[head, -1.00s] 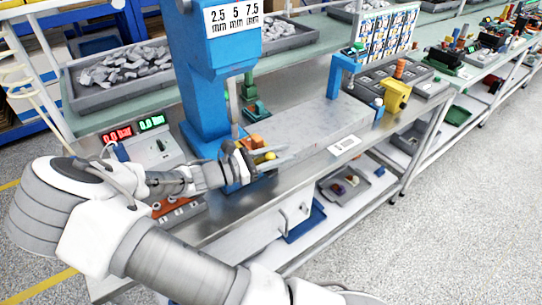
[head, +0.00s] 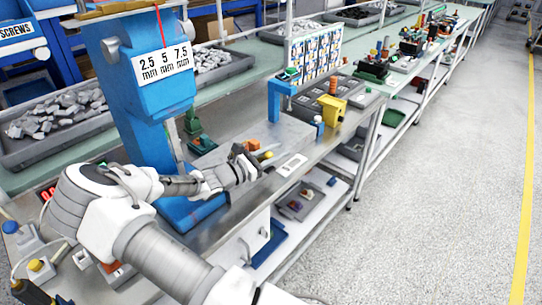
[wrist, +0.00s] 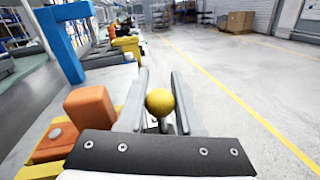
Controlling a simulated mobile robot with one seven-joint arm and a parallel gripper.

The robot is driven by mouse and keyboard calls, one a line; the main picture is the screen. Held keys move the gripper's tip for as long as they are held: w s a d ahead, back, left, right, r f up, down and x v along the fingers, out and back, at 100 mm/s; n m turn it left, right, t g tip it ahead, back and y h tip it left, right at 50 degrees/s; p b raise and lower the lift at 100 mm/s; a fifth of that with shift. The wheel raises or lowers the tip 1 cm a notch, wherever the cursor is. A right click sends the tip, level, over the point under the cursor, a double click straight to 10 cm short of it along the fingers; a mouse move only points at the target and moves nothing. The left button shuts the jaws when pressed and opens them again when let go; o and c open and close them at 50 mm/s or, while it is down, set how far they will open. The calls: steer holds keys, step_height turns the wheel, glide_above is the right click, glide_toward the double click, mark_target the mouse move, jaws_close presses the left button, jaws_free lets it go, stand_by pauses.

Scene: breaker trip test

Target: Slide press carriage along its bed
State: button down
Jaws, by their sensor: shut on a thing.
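The press carriage shows an orange block (head: 252,145) on the grey bed (head: 285,130). In the wrist view the orange block (wrist: 92,110) sits left of my fingers, above a yellow base. A yellow ball knob (wrist: 159,102) lies between the two grey fingers of my gripper (wrist: 160,78); it also shows in the head view (head: 267,155). My gripper (head: 258,160) is shut on this knob at the bed's front side. The blue press column (head: 155,110) stands to the left, apart from the carriage. The carriage's underside is hidden.
A blue arch (head: 282,98) stands over the bed's far end, with a yellow block (head: 332,109) beyond it. A white label (head: 291,165) lies on the bench's front edge. The floor aisle (head: 430,190) on the right is clear.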

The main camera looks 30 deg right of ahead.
stand_by(0.3)
steer(key=c, duration=0.9)
jaws_free()
steer(key=shift+o, duration=0.2)
steer(key=s+a, duration=0.1)
steer(key=a, duration=1.6)
steer(key=shift+a, duration=0.15)
steer(key=shift+s, duration=0.15)
